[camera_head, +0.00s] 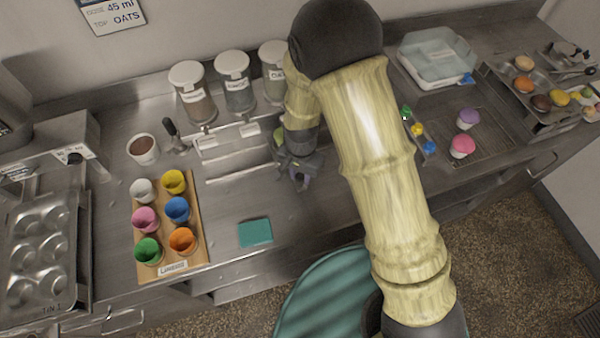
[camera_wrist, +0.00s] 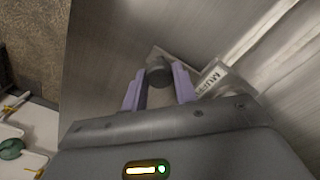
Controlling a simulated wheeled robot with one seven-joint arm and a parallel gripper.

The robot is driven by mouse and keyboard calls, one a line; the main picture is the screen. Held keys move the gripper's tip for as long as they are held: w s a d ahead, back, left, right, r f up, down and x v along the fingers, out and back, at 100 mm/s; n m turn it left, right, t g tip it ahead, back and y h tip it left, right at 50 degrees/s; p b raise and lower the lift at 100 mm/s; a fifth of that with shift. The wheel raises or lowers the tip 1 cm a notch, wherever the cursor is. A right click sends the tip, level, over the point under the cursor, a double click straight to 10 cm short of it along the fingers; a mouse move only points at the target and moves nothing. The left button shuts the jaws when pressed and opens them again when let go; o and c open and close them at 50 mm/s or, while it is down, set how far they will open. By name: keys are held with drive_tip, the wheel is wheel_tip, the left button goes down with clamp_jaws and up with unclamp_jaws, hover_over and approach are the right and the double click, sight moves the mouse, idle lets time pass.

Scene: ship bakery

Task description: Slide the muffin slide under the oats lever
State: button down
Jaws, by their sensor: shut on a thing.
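The muffin slide (camera_wrist: 220,79) shows in the wrist view as a small plate with a partly hidden label beginning "MUFF". A dark round knob (camera_wrist: 158,73) stands at its left end, between the two purple fingers of my gripper (camera_wrist: 159,86). My gripper is shut on this knob. In the head view my gripper (camera_head: 298,182) is low over the counter, at the right end of the pale rail (camera_head: 235,150), and the slide is hidden there. The oats canister (camera_head: 272,62) stands at the back, partly behind my arm. Its lever cannot be made out.
Two more labelled canisters (camera_head: 193,92) (camera_head: 237,82) stand to its left. A wooden rack (camera_head: 196,248) of coloured cups, a brown-filled cup (camera_head: 143,149) and a muffin tin (camera_head: 38,255) are at left. A teal pad (camera_head: 255,233) lies near the front edge. Cupcakes and trays are at right.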

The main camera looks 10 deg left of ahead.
drive_tip(key=c, duration=1.1)
unclamp_jaws()
drive_tip(key=shift+d, duration=0.1)
